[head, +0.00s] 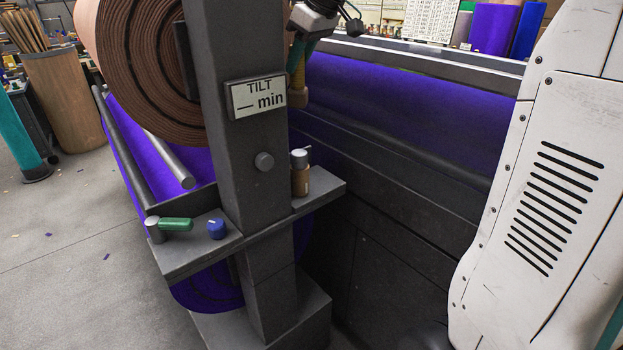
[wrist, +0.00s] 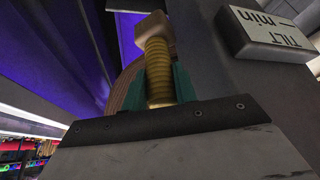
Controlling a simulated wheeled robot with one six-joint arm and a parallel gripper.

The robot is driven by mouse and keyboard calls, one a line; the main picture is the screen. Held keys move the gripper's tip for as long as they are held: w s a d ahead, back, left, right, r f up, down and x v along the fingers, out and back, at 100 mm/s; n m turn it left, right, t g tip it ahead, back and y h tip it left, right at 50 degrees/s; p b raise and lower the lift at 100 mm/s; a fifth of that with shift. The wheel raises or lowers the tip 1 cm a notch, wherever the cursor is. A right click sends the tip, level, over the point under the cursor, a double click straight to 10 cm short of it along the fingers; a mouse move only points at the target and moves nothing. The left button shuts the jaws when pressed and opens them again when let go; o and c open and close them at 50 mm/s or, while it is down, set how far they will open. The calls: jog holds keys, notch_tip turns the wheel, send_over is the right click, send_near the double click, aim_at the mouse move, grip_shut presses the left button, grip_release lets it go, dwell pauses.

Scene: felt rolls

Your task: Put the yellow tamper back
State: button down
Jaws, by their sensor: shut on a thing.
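The yellow tamper (wrist: 158,68) has a ribbed yellow handle and a pale wooden block head. My gripper (wrist: 160,86) is shut on its handle, with a teal finger on each side, and the wooden head points away from my wrist. In the head view the tamper (head: 298,76) hangs in my gripper (head: 301,48) just right of the grey post, head end down, above the right part of the shelf. The post hides part of the gripper and possibly of the tamper.
The grey post (head: 230,165) with a TILT sign (head: 257,96) stands close left. Its shelf (head: 322,190) holds a brown bottle (head: 300,178) on the right, and a green-handled tool (head: 175,224) and blue knob-like item (head: 216,229) on the left.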

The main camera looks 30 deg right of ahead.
jog(key=shift+d+f, duration=0.2)
jog(key=w+d+f+m+h, duration=0.1)
jog(key=d+f, duration=0.3)
jog(key=f, duration=0.4)
jog(key=w+d+f+m, duration=0.1)
jog(key=d+f+m, duration=0.2)
jog(key=f, duration=0.5)
jog(key=shift+w+d+t+h, duration=0.3)
jog(key=shift+d+h, duration=0.1)
jog(key=shift+d, duration=0.1)
jog(key=shift+f, duration=0.1)
jog(key=shift+f, duration=2.95)
jog(key=shift+f, duration=0.45)
jog(key=c, duration=1)
grip_release()
